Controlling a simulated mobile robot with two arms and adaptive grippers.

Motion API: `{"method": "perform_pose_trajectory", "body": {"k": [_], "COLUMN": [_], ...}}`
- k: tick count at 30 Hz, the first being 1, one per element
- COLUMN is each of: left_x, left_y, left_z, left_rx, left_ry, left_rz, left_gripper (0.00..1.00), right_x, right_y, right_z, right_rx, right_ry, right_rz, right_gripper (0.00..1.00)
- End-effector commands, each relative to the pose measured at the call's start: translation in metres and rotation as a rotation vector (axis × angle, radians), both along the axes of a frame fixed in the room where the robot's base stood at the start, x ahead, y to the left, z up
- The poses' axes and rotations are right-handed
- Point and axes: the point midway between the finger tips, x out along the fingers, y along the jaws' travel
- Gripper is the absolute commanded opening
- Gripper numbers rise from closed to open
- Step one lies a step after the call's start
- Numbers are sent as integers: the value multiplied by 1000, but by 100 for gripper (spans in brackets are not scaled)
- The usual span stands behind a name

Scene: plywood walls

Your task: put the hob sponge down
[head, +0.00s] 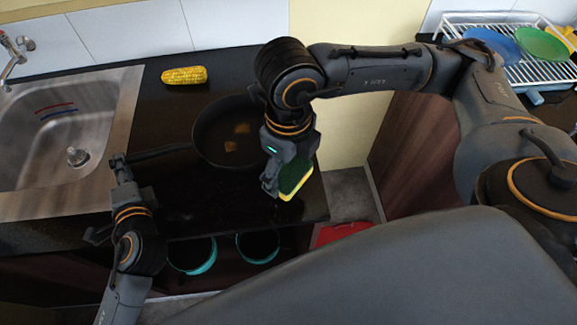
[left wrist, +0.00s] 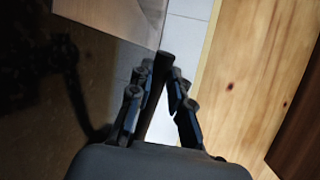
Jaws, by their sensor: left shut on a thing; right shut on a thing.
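The sponge (head: 296,180), green on one side and yellow on the other, is held by my right gripper (head: 280,182) above the right part of the dark hob counter (head: 215,205), near its front edge. Whether it touches the surface I cannot tell. A dark frying pan (head: 205,130) with brown patches inside lies on the counter, behind and left of the sponge. My left gripper (head: 120,164) is shut on the pan's handle (head: 160,153). In the left wrist view the dark handle (left wrist: 160,95) stands between the fingers. My right arm hides the pan's right side.
A steel sink (head: 75,130) is at the left. A corn cob (head: 184,76) lies behind the pan. Teal-rimmed pots (head: 192,258) stand on a shelf below the counter. A white dish rack (head: 480,70) with plates is at the back right. The counter in front of the pan is clear.

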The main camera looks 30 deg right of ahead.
Motion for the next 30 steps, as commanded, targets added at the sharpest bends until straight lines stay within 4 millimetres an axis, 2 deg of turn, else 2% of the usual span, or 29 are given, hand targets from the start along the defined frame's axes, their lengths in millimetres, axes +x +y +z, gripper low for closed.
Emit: {"method": "perform_pose_trajectory", "body": {"k": [4,16,19,29,30], "left_x": [0,0,0,0,0], "left_y": [0,0,0,0,0], "left_z": [0,0,0,-1,0], "left_rx": [0,0,0,0,0], "left_ry": [1,1,1,1,1], "left_rz": [-1,-1,-1,-1,-1], "left_gripper": [0,0,0,0,0], "right_x": [-1,0,0,0,0], "right_y": [-1,0,-1,0,0], "right_z": [-30,-78,-85,-88,-88], "right_rx": [-2,-1,-2,-1,0], "right_ry": [6,3,1,2,1], "right_rz": [-1,-2,0,0,0], "right_gripper": [49,49,49,49,80]}}
